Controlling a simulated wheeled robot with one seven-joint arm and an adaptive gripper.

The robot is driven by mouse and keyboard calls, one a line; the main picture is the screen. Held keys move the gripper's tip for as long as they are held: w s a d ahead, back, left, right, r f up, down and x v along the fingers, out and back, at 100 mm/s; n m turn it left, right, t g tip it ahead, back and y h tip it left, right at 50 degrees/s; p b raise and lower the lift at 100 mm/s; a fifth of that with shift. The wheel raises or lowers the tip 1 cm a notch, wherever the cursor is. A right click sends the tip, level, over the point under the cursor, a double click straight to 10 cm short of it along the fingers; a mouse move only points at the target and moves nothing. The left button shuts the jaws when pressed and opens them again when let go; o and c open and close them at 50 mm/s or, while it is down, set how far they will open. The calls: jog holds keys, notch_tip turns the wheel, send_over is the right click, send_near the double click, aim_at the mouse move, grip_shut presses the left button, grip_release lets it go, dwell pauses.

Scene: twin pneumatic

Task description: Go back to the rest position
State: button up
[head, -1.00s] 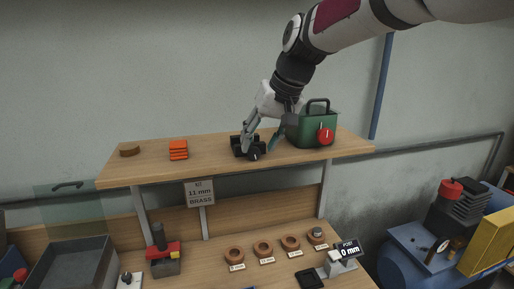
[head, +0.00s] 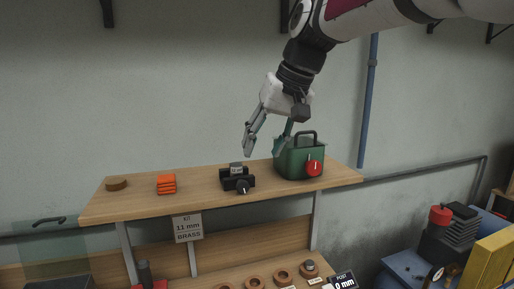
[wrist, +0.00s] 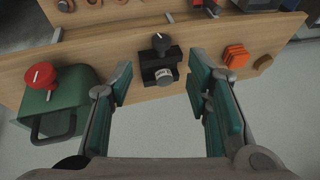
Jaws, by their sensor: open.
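My gripper (head: 268,140) is open and empty, above the wooden shelf (head: 130,208) and clear of the things on it. Its two green-padded fingers (wrist: 158,86) stand wide apart in the wrist view. Below it on the shelf sits a small black vise-like fixture (head: 238,182) with a dark knob and a grey cylindrical piece (head: 236,168) bearing a label. The fixture (wrist: 158,62) shows between the fingers in the wrist view, not touched by them.
A green box (head: 298,164) with a handle and red knob stands close to the right of my gripper. Orange stacked pieces (head: 166,184) and a brown disc (head: 117,184) lie at left. A sign (head: 187,228) hangs below. A blue pipe (head: 368,100) runs up the wall.

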jog(key=s+d+f+m+h, duration=0.1)
jog(key=s+d+f, duration=0.3)
jog(key=s, duration=0.4)
jog(key=s+d+f+t+h, duration=0.1)
jog(key=s+d+f, duration=0.3)
jog(key=s, duration=0.5)
jog(key=s+d+f+m+t+h, duration=0.1)
jog(key=s+d+f, duration=0.3)
jog(key=s+d, duration=0.3)
jog(key=shift+s+d+f+m+h+b, duration=0.3)
jog(key=shift+s+f+h, duration=0.1)
jog(key=shift+s, duration=0.5)
